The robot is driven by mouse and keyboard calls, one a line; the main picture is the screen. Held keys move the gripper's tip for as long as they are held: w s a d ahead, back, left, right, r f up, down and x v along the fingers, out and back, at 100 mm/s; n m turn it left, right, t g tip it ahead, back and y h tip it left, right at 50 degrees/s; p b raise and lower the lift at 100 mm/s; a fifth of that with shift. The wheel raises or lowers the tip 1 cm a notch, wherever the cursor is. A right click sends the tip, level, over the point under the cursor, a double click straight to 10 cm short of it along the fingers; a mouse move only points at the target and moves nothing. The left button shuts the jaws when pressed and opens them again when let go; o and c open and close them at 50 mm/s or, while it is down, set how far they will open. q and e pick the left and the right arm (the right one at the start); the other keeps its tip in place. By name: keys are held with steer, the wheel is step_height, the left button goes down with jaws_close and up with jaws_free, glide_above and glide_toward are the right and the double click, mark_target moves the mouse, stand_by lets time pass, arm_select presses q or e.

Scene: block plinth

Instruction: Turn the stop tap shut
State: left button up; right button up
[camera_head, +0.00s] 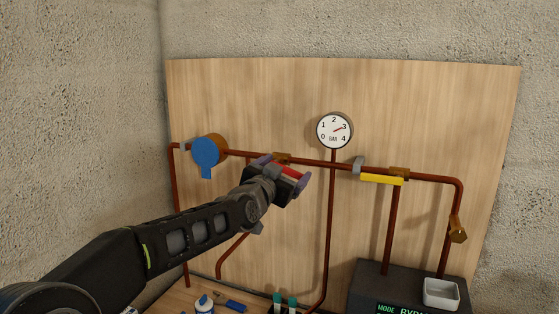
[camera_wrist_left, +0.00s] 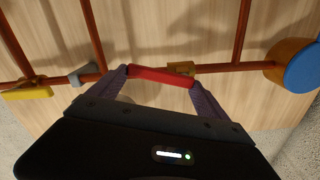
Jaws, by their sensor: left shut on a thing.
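A tap with a red lever handle (camera_head: 287,171) and a brass body (camera_head: 282,157) sits on the horizontal copper pipe. My left gripper (camera_head: 284,172) is at this tap, shut on the red handle, with one purple finger at each end of it. In the left wrist view the red handle (camera_wrist_left: 162,75) lies between the two fingers, roughly along the pipe, and the brass body (camera_wrist_left: 180,68) shows just behind it. Part of the handle is hidden by the gripper in the head view. My right gripper is not in view.
A yellow-handled tap (camera_head: 382,180) is further right on the pipe. A pressure gauge (camera_head: 334,130) stands above the pipe, its red needle near 3. A blue-faced round fitting (camera_head: 206,151) is at left. A dark box (camera_head: 362,285) and white tray (camera_head: 441,293) are below right.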

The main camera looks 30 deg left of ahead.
arm_select(q)
steer(key=a+f+m+b, duration=0.1)
steer(key=m+b, duration=0.2)
steer(key=m, duration=0.2)
steer(key=a+f+m+b, duration=0.1)
steer(key=m+b, duration=0.1)
steer(key=m, duration=0.2)
steer(key=a+f+m+b, duration=0.1)
steer(key=m+b, duration=0.2)
steer(key=m, duration=0.2)
steer(key=shift+s+f+m+b, duration=0.1)
steer(key=shift+f+m+b, duration=0.05)
steer(key=shift+m+b, duration=0.15)
stand_by(0.4)
steer(key=o, duration=1.9)
steer(key=shift+s+d+f+b, duration=0.15)
steer(key=shift+s+b, duration=0.55)
steer(key=shift+s, duration=1.25)
steer(key=shift+s+d+r+b, duration=0.1)
steer(key=shift+s+b, duration=0.6)
steer(key=shift+s, duration=1.25)
